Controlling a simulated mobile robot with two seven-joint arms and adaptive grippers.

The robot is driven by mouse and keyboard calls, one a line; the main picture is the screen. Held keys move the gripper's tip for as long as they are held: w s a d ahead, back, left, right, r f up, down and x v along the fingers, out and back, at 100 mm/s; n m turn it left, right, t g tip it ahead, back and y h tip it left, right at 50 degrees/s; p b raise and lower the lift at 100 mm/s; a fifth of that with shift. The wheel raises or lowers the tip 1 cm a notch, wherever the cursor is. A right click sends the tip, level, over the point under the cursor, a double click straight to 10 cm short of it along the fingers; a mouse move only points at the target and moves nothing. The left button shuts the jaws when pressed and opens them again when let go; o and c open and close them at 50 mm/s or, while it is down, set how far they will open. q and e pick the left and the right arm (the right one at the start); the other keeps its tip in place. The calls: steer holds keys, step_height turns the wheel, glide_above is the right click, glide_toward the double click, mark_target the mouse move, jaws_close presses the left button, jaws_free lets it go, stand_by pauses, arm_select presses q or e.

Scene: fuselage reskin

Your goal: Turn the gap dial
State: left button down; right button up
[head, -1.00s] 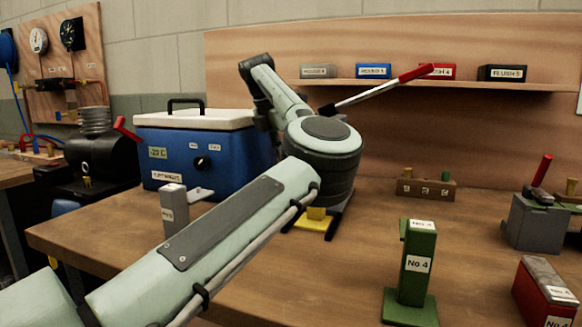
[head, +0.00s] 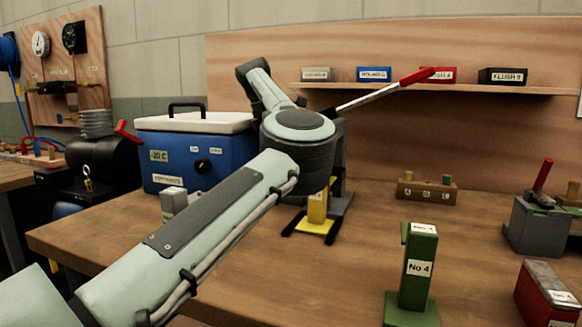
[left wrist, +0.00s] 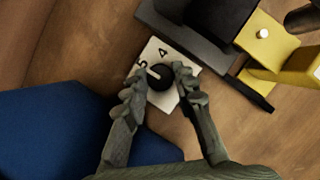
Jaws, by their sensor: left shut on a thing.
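The gap dial shows in the left wrist view as a black round knob (left wrist: 161,80) with a pale pointer, on a white plate (left wrist: 158,50) marked with numerals, 4 and probably 5. My left gripper (left wrist: 159,71) has its two fingers on either side of the knob and is shut on it. In the head view my left arm reaches over the bench, and its links hide the gripper and the dial. A yellow stand (head: 318,207) on a dark base is partly visible behind the arm; yellow parts and a dark base also lie beside the plate in the wrist view. My right gripper is not visible.
A blue cooler (head: 180,165) stands at the left and a grey block (head: 174,200) is in front of it. A green No 4 block (head: 418,268) stands at the front right. A red-handled lever (head: 385,92) rises behind the arm.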

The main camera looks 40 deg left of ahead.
arm_select(q)
steer(key=c, duration=1.2)
jaws_free()
steer(key=v, duration=1.2)
